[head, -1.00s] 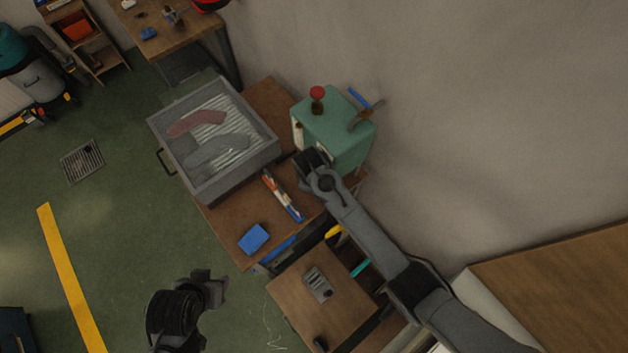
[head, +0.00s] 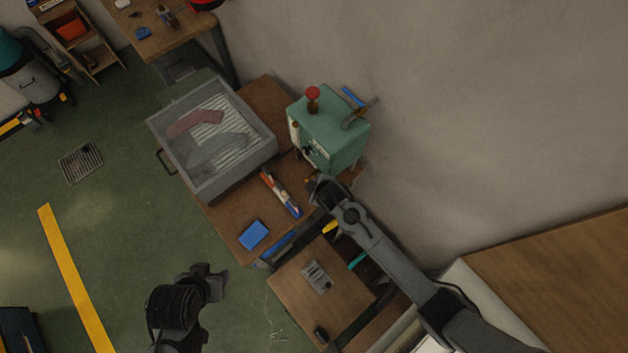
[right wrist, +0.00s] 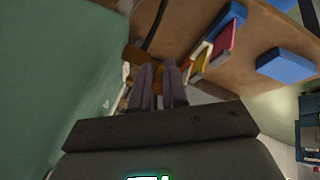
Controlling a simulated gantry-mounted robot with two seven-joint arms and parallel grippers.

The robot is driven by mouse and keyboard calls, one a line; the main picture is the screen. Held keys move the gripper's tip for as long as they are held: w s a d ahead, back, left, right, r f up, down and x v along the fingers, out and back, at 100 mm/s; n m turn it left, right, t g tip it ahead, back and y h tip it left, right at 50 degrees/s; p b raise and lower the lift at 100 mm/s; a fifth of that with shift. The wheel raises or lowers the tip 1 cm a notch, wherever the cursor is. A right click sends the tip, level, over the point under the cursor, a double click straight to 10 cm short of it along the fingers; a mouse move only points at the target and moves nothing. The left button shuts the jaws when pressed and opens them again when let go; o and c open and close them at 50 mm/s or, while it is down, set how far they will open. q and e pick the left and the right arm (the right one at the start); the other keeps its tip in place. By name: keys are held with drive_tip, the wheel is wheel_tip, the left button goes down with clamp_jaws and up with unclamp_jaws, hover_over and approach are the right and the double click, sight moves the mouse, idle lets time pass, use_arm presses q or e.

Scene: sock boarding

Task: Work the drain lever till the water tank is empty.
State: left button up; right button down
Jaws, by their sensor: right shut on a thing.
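The green tank (head: 335,130) stands at the back of the bench against the wall, with a red knob (head: 312,94) on top. Its water level cannot be seen. My right gripper (head: 314,184) is low in front of the tank, shut on a small orange-brown handle, apparently the drain lever (head: 309,181). In the right wrist view, the orange-brown part (right wrist: 133,54) shows at the fingertips (right wrist: 160,72), mostly hidden by the fingers. My left gripper (head: 218,283) hangs empty over the floor, away from the tank; its jaw opening is unclear.
A grey tray (head: 235,180) with a reddish sock shape and a grey one stands left of the tank. A lower wooden surface (head: 310,310) holds a small grey device (head: 317,276).

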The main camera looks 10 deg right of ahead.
drive_tip(key=shift+s+d+f+t+y, duration=0.15)
drive_tip(key=shift+s+f+t+y, duration=0.2)
drive_tip(key=shift+t, duration=0.35)
drive_tip(key=shift+b, duration=0.3)
drive_tip(key=c, duration=1.1)
unclamp_jaws()
drive_tip(key=shift+w, duration=0.1)
drive_tip(key=shift+c, duration=0.2)
drive_tip(key=v, duration=1)
drive_tip(key=shift+s+d+r, duration=0.15)
drive_tip(key=shift+s+d, duration=0.05)
drive_tip(key=shift+s, duration=0.2)
